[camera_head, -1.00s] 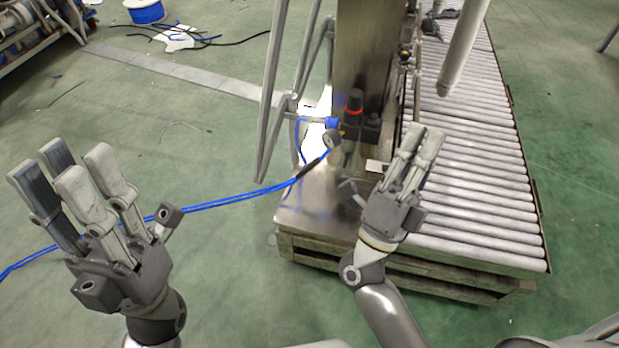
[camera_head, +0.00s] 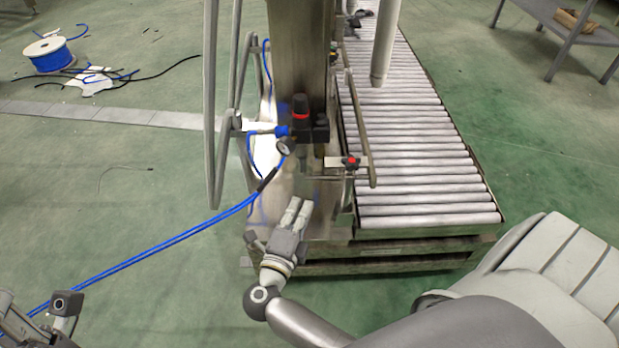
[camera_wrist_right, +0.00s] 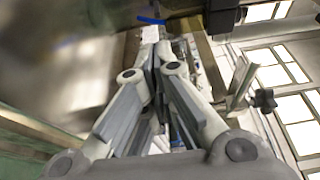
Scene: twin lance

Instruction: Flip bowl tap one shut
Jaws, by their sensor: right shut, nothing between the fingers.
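The air unit (camera_head: 302,122), black with a red ring, is mounted low on the steel column. A round gauge (camera_head: 286,147) sits at its lower left. A hazy, see-through bowl shape (camera_head: 300,162) seems to hang beneath it; I cannot make out a tap on it. My right gripper (camera_head: 298,203) is shut and empty, below and in front of the unit, its fingers pointing up toward it. Its fingers also fill the middle of the right wrist view (camera_wrist_right: 155,62). My left gripper (camera_head: 40,318) is cut off at the lower left corner.
A roller conveyor (camera_head: 420,150) runs along the right of the column (camera_head: 299,50). A bent rail with a red-topped fitting (camera_head: 351,162) stands between. Blue hoses (camera_head: 170,245) cross the floor leftward. A blue cable reel (camera_head: 50,52) lies far left.

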